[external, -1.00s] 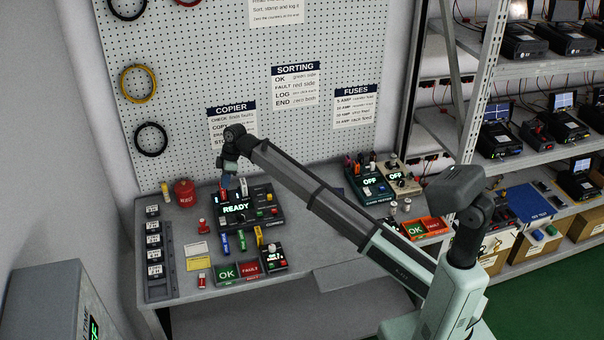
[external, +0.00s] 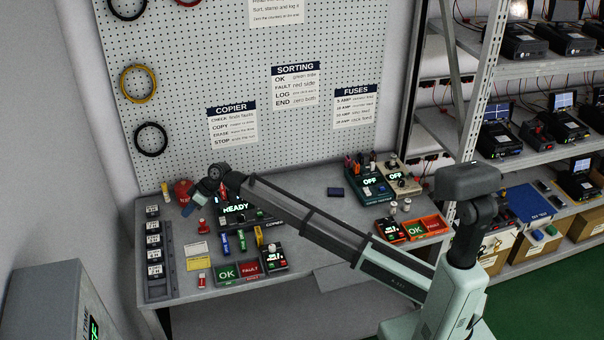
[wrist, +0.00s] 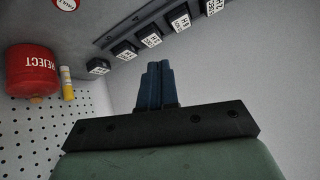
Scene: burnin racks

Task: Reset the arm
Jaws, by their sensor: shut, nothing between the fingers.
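A red REJECT pot (external: 182,188) stands behind the gripper; the pot also shows in the wrist view (wrist: 32,70).
A rail of labelled black blocks (external: 154,255) runs along the left edge. Green OK and red FAULT pads (external: 238,270) lie at the front. Testers (external: 368,184) stand at the back right. The pegboard (external: 190,80) rises behind. Bench space right of the copier is mostly clear.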

